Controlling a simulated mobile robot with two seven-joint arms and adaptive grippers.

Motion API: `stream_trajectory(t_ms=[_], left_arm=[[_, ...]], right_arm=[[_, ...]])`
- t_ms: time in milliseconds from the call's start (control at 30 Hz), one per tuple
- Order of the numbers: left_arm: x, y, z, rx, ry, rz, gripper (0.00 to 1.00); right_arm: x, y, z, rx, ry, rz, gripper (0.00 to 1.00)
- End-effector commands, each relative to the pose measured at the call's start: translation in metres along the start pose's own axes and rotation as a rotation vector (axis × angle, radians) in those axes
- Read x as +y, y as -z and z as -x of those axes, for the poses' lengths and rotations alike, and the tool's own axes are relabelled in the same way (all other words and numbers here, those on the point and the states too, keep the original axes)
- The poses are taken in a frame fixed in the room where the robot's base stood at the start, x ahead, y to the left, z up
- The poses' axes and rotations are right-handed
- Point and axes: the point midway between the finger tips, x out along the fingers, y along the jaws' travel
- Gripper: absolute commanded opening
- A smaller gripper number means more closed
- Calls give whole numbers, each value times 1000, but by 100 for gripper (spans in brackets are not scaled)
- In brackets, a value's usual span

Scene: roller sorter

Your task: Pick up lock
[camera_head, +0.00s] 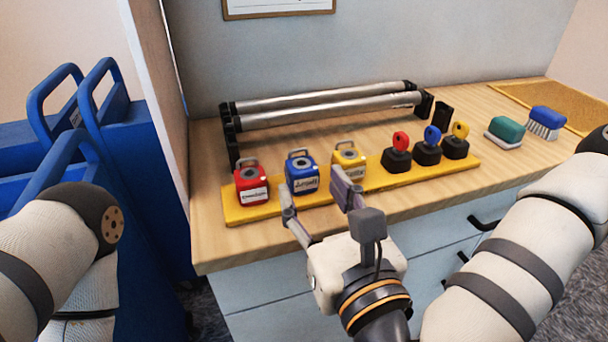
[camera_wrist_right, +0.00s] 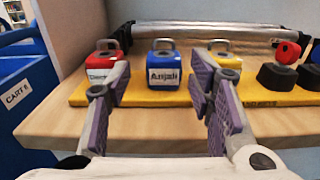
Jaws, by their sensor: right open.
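Three padlocks stand in a row on a yellow board (camera_head: 240,215) on the wooden table: a red lock (camera_head: 251,184), a blue lock (camera_head: 302,172) and a yellow lock (camera_head: 347,157). Their labels face me. My right gripper (camera_head: 318,193) is open and empty, just in front of the blue lock. In the right wrist view the blue lock (camera_wrist_right: 164,70) shows between the open fingers (camera_wrist_right: 160,105), beyond their tips, and its label reads "Anjali". The fingers partly cover the red lock (camera_wrist_right: 105,62) and the yellow lock (camera_wrist_right: 222,54) there. My left gripper is not in view.
Red, blue and yellow keys (camera_head: 432,137) stand in black holders on the board's right part. Metal rollers (camera_head: 325,108) lie behind the locks. Blue carts (camera_head: 110,140) stand at the left.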

Motion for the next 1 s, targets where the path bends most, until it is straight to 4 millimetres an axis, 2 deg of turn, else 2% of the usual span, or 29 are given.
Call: stream_trajectory(t_ms=[33,100,233,400,500,700,900,1000], left_arm=[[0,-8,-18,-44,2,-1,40],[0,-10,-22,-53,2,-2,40],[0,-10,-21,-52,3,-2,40],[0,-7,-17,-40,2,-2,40],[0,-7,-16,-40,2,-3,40],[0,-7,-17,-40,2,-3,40],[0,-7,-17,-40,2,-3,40],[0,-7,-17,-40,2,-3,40]], right_arm=[[-1,13,-9,13,1,-6,48],[-1,9,-20,8,2,-2,48],[-2,1,-36,-2,2,3,48],[-4,-1,-68,-6,1,5,48],[-3,0,-77,-5,0,3,48],[-3,1,-78,-2,-1,2,48],[-3,1,-78,-2,-1,2,5],[-3,1,-78,-3,-1,2,5]])
